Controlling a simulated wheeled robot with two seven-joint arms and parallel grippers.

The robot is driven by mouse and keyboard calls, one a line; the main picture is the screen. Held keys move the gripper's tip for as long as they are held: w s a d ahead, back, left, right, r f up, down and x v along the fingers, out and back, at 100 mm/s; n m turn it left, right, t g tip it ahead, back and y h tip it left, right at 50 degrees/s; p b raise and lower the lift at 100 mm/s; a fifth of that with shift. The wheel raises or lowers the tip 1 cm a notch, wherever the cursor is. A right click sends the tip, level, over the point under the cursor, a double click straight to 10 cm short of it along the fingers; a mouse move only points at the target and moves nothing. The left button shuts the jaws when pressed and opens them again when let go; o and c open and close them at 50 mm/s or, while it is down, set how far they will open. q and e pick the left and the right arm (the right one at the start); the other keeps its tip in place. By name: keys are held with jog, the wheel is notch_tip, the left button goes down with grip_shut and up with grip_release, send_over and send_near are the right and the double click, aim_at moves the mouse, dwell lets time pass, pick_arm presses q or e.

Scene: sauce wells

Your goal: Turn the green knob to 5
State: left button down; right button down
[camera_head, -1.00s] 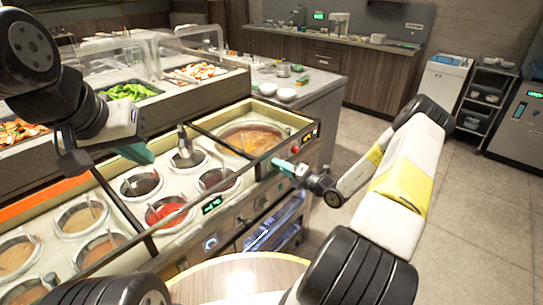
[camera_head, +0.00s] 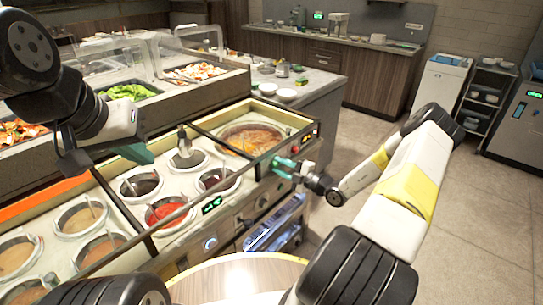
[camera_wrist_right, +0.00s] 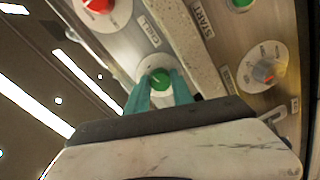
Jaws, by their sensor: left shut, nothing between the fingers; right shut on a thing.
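The green knob (camera_wrist_right: 158,79) shows in the right wrist view on a round white dial plate, with a pale pointer mark on its face. My right gripper (camera_wrist_right: 158,88) has its teal fingertips on either side of the knob, shut on it. In the head view this right gripper (camera_head: 285,168) is at the front panel of the sauce counter, and its fingers cover the knob there. The dial's numbers are too small to read. My left gripper (camera_head: 140,153) is shut and empty above the sauce wells, away from the panel.
A red knob (camera_wrist_right: 98,5), a green button (camera_wrist_right: 241,3) and a grey knob (camera_wrist_right: 265,71) sit near the green one on the panel. The sauce wells hold several sauces, including a red one (camera_head: 165,212). The floor (camera_head: 345,130) right of the counter is clear.

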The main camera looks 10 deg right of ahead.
jog(key=shift+m, duration=0.4)
jog(key=c, duration=1.1)
grip_release()
jog(key=shift+n, duration=0.3)
